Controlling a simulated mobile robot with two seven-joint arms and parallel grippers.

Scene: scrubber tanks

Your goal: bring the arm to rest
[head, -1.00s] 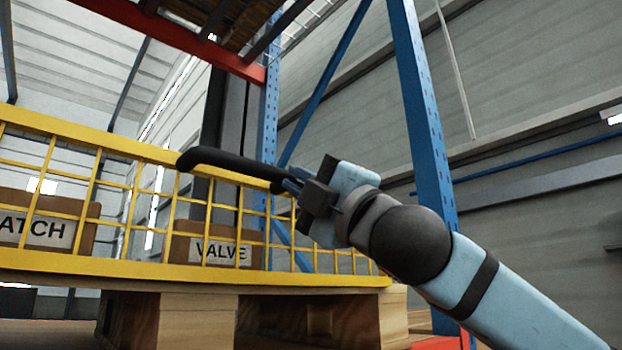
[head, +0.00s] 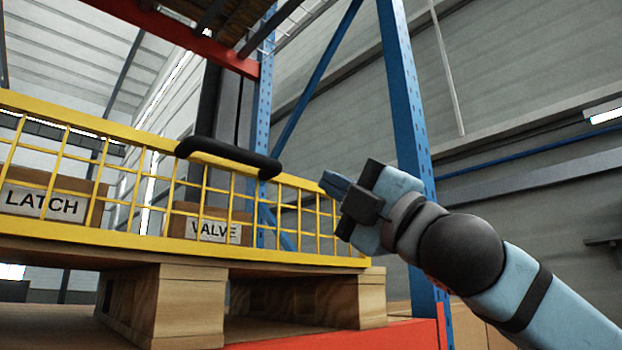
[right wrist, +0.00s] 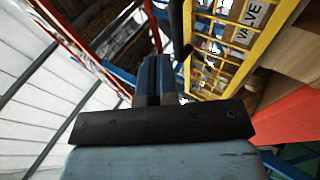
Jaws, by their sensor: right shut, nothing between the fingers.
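My right gripper (head: 333,184) is in the head view, right of the middle, at the front right end of the yellow mesh cage (head: 300,255). Its fingers are shut and empty. They point left toward the black padded handle (head: 228,157) on the cage's top rail, with a gap between. In the right wrist view the closed blue fingers (right wrist: 156,80) point up the picture, and the black handle (right wrist: 180,30) shows just beyond them. My left gripper is not in view.
The cage stands on a wooden pallet (head: 185,305) and holds boxes labelled LATCH (head: 42,203) and VALVE (head: 213,230). A blue rack upright (head: 405,100) rises behind my right arm. A red beam (head: 170,30) crosses overhead. Open air lies to the right of the cage.

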